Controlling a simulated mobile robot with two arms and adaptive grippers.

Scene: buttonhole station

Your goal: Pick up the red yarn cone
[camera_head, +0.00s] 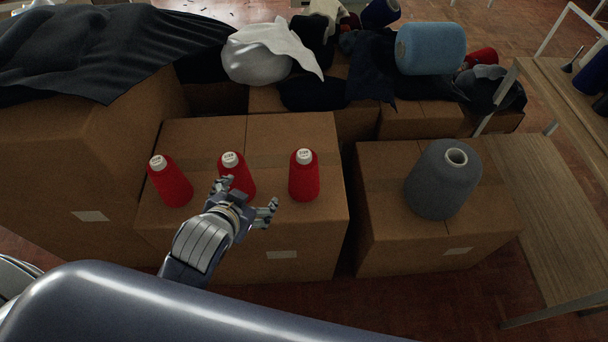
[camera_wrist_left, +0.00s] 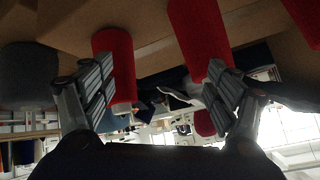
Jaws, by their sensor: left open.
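Three red yarn cones with white tops stand upright in a row on a cardboard box (camera_head: 305,240): a left cone (camera_head: 170,185), a middle cone (camera_head: 238,172) and a right cone (camera_head: 304,180). My left gripper (camera_head: 248,194) is open and empty, in front of the middle cone and partly hiding its lower part. In the left wrist view, which looks upside down, the right cone (camera_wrist_left: 122,60) shows behind one finger and the middle cone (camera_wrist_left: 197,35) near the other. The left cone (camera_wrist_left: 304,18) is at the picture's edge. My right gripper is not in view.
A large grey cone (camera_head: 440,180) stands on a separate box to the right. Behind are boxes with dark cloth (camera_head: 372,65), a white draped bundle (camera_head: 262,52) and a light-blue spool (camera_head: 430,48). A wooden table (camera_head: 535,200) stands at the far right.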

